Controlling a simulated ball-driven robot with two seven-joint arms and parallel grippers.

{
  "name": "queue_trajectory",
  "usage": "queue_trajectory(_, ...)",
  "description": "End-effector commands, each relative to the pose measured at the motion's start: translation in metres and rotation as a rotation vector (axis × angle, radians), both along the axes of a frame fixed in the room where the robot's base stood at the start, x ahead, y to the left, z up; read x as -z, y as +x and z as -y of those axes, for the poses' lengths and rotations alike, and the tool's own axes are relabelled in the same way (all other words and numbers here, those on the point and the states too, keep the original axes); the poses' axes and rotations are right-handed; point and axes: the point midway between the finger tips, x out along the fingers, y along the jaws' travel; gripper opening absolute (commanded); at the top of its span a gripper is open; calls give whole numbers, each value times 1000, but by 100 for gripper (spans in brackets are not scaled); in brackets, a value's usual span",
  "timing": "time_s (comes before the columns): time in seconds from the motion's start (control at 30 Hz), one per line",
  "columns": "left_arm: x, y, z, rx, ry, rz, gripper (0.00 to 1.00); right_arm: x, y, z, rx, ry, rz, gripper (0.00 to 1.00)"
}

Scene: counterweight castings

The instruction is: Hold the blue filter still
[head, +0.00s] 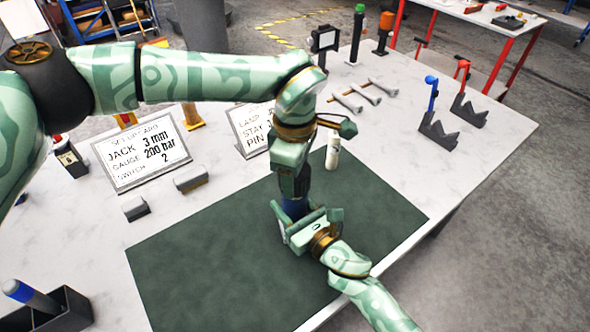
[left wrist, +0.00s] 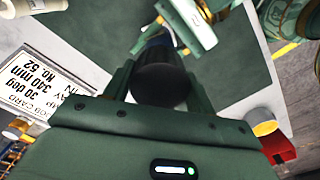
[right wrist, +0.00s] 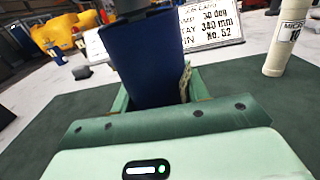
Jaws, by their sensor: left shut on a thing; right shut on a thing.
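The blue filter (head: 295,207) stands above the dark green mat (head: 200,265), mostly hidden between my grippers in the head view. Its blue side shows large in the right wrist view (right wrist: 150,60). My right gripper (head: 305,226) is shut around its blue body from the front. My left gripper (head: 297,180) is shut on a black round top piece (left wrist: 160,86) directly above the blue body. A little blue of the filter (left wrist: 157,42) shows beyond that piece in the left wrist view. Whether the piece and the filter are joined I cannot tell.
A white cylinder (head: 332,152) with a label stands at the mat's back edge. Printed cards (head: 140,155) and small grey blocks (head: 190,178) stand at left. Forked holders (head: 438,133) stand at back right. The mat's left part is clear.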

Motion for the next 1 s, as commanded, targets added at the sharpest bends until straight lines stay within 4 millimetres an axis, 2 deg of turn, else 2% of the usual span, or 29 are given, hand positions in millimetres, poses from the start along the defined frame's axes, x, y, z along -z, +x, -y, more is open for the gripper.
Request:
queue_trajectory(0.3, 16, 0, 0, -1, 1, -1, 34, 1, 0, 1, 1, -1, -1, 4)
queue_trajectory(1.0, 19, 0, 0, 0, 0, -1, 34, 1, 0, 1, 1, -1, -1, 4)
